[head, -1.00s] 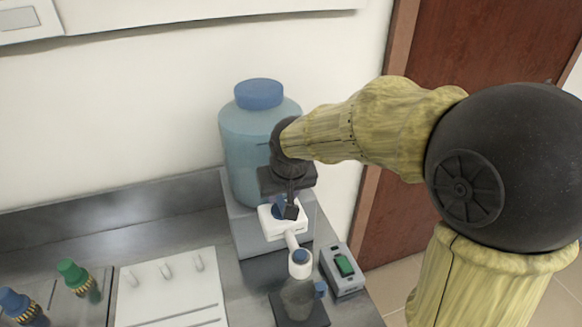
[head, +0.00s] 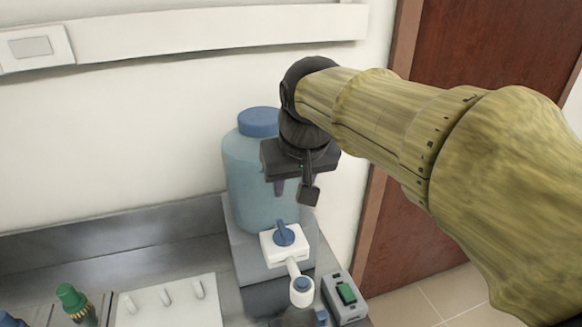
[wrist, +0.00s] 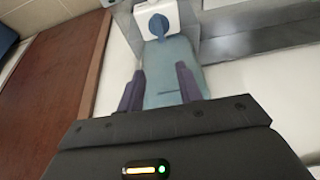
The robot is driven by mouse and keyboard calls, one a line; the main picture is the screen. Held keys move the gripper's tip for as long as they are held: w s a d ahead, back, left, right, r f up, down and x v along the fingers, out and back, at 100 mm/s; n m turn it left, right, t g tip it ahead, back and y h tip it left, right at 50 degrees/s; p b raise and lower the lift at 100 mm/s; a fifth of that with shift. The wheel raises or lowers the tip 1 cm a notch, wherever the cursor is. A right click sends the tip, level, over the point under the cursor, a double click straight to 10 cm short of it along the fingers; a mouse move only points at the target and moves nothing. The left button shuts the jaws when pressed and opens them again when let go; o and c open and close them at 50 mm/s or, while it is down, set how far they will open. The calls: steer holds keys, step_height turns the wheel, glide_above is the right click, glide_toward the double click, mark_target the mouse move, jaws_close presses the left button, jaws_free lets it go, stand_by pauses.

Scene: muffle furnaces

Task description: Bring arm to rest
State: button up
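My arm reaches in from the right in the head view. My gripper (head: 294,191) hangs in front of the blue-capped water jug (head: 262,170), above the white tap with its blue handle (head: 284,232). A gap shows between the gripper and the tap. In the wrist view the two fingers of my gripper (wrist: 160,92) stand apart with nothing held between them. The jug (wrist: 168,72) shows behind the fingers, and the tap's blue handle (wrist: 159,26) shows beyond them at the top.
A grey switch box with a green button (head: 346,293) sits right of the tap. A white panel with pegs (head: 168,305) and a green-topped valve (head: 72,298) are at lower left. A white rail (head: 215,30) runs along the wall. A brown door (head: 470,70) is at right.

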stand_by(0.4)
steer(key=s+d+f+m, duration=0.1)
steer(key=d+f, duration=0.3)
steer(key=f, duration=0.4)
steer(key=s+d+f+m+g, duration=0.1)
steer(key=s+d+f, duration=0.2)
steer(key=d+f, duration=0.2)
steer(key=s+d+f+m+h, duration=0.1)
steer(key=d+f, duration=0.3)
steer(key=f, duration=0.7)
steer(key=shift+s+d+g, duration=0.2)
steer(key=shift+s+g, duration=0.2)
steer(key=shift+s, duration=0.5)
